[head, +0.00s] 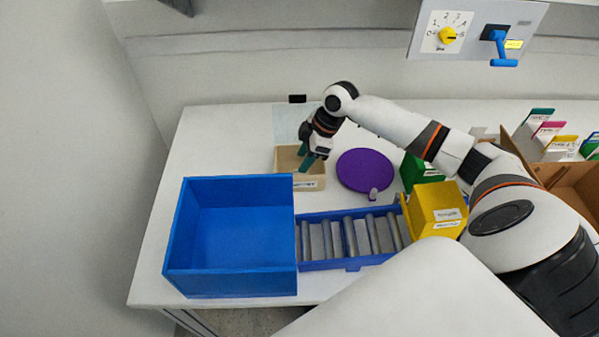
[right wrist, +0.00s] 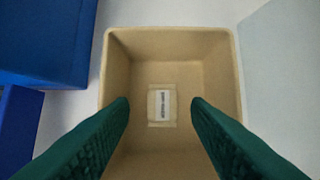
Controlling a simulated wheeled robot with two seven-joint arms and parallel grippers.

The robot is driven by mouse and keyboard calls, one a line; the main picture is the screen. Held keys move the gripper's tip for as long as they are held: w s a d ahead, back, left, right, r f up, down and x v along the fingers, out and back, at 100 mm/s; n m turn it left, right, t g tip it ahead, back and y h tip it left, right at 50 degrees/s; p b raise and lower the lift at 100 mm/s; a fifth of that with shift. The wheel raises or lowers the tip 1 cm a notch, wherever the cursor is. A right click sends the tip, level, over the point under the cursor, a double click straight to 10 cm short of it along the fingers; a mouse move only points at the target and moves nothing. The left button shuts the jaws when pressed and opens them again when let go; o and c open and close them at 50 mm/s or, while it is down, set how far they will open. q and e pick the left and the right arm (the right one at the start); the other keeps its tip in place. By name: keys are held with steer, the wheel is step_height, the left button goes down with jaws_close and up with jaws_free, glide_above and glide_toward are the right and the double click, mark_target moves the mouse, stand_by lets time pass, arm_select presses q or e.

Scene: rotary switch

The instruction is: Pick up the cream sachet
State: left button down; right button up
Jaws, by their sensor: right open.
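The cream sachet (right wrist: 161,105) lies flat on the floor of a small tan bin (right wrist: 112,75), with a white printed label on it. In the right wrist view it shows between and beyond my two green fingertips. My right gripper (right wrist: 160,104) is open and empty, pointing down into the bin. In the head view the right gripper (head: 307,163) is over the tan bin (head: 312,184), and the sachet cannot be made out there. My left gripper is not in view.
A large blue bin (head: 230,240) stands left of a roller conveyor (head: 350,264). A purple turntable (head: 362,168) is right of the tan bin. Yellow (head: 437,207) and green (head: 417,174) boxes stand farther right. A wall panel (head: 478,25) carries a rotary switch.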

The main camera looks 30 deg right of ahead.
mark_target(295, 172)
steer(key=shift+p+x, duration=0.55)
steer(key=shift+x, duration=2.2)
steer(key=shift+w+d, duration=0.1)
steer(key=c, duration=0.7)
